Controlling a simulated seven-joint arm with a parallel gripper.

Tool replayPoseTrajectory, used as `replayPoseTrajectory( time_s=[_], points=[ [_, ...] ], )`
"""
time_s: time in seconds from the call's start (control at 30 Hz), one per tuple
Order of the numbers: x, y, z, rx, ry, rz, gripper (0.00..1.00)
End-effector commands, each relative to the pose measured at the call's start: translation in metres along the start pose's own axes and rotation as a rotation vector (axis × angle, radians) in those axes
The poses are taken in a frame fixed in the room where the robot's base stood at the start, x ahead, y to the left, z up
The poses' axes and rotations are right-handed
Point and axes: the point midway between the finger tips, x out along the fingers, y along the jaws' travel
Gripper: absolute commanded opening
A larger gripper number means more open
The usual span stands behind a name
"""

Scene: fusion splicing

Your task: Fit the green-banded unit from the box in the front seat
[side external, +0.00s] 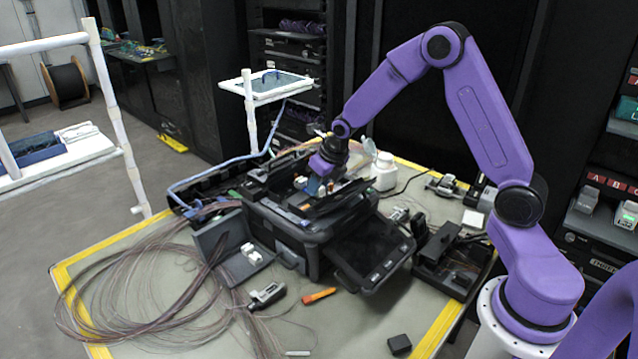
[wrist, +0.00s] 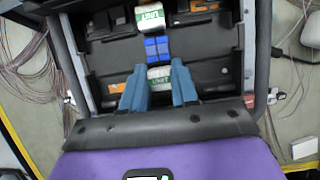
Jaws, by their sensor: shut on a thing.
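My gripper (wrist: 159,78) has two blue fingers shut on a white unit with green marking (wrist: 160,76). In the side view my gripper (side external: 317,186) reaches down into the open black splicer (side external: 300,220). In the wrist view the held unit is at the near end of a row, in line with a blue block (wrist: 156,47) and a second white, green-marked unit (wrist: 150,18) at the far end. Whether the held unit touches the seat floor cannot be told; the fingers hide its sides. An open grey box (side external: 214,240) with white pieces stands left of the splicer.
Loose fibre coils (side external: 140,290) cover the mat's left. A screen (side external: 370,250) tilts out from the splicer's front. An orange tool (side external: 319,296) lies in front. A white bottle (side external: 384,172) stands behind. Dark walls flank the fingers in the wrist view.

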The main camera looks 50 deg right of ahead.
Motion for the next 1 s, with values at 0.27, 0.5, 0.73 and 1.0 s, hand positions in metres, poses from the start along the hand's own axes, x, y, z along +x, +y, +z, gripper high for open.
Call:
replayPoseTrajectory(
  time_s=[0.27, 0.5, 0.73, 1.0],
  points=[
    [-0.0004, 0.0001, -0.0005, 0.000, 0.001, 0.000, 0.00],
    [-0.0004, 0.0001, -0.0011, 0.000, 0.001, 0.000, 0.00],
    [0.0008, 0.0001, -0.0019, 0.000, 0.003, 0.000, 0.00],
    [0.0012, -0.0004, -0.0026, 0.001, 0.005, -0.001, 0.58]
  ],
)
